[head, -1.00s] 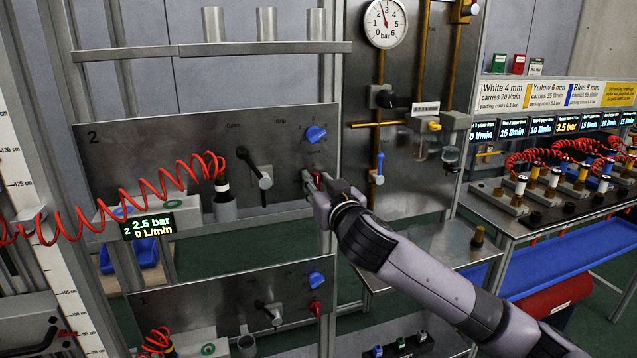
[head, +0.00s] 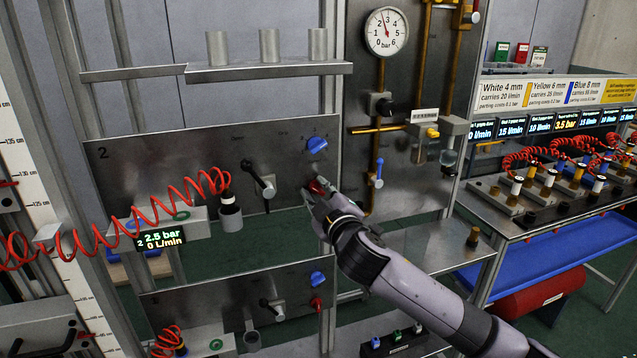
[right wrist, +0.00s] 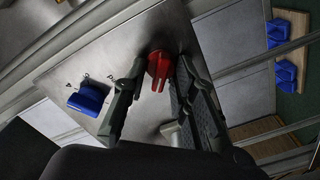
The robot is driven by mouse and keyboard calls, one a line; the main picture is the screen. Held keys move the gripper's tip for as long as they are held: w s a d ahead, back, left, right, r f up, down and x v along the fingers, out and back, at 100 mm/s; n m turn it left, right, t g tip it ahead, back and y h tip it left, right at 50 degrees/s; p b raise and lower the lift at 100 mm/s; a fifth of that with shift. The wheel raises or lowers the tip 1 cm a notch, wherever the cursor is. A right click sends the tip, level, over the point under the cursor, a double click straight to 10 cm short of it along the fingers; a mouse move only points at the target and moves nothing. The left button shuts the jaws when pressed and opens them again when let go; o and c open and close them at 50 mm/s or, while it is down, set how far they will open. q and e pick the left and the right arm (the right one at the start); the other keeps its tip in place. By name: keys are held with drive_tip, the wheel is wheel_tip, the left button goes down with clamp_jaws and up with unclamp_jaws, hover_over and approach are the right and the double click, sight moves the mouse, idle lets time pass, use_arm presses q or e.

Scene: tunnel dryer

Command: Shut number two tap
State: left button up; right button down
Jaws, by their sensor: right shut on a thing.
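Panel number two (head: 150,160) is a grey metal plate on the frame, marked "2" at its top left. Its red tap (head: 317,186) sits near the right edge, below a blue knob (head: 317,145). In the head view my right gripper (head: 318,194) is at the red tap and partly hides it. In the right wrist view the red tap (right wrist: 158,68) is between the two fingers, with the blue knob (right wrist: 87,98) to the left. My right gripper is shut on the red tap. The display (head: 160,238) reads 2.5 bar and 0 L/min. My left gripper is not in view.
A black lever (head: 262,183) and a coiled red hose (head: 150,205) are left of the tap. Panel one (head: 210,295) below has its own red tap (head: 317,303). A pressure gauge (head: 386,31) and brass pipes stand to the right.

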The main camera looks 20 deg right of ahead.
drive_tip(key=n+p, duration=0.3)
drive_tip(key=n, duration=0.1)
drive_tip(key=shift+a+n, duration=0.1)
drive_tip(key=shift+n, duration=0.2)
drive_tip(key=shift+f+n+p, duration=0.15)
drive_tip(key=shift+n+p, duration=0.9)
drive_tip(key=shift+n, duration=0.55)
drive_tip(key=shift+f, duration=0.1)
drive_tip(key=c, duration=1.7)
unclamp_jaws()
drive_tip(key=s, duration=1.2)
drive_tip(key=shift+d, duration=0.2)
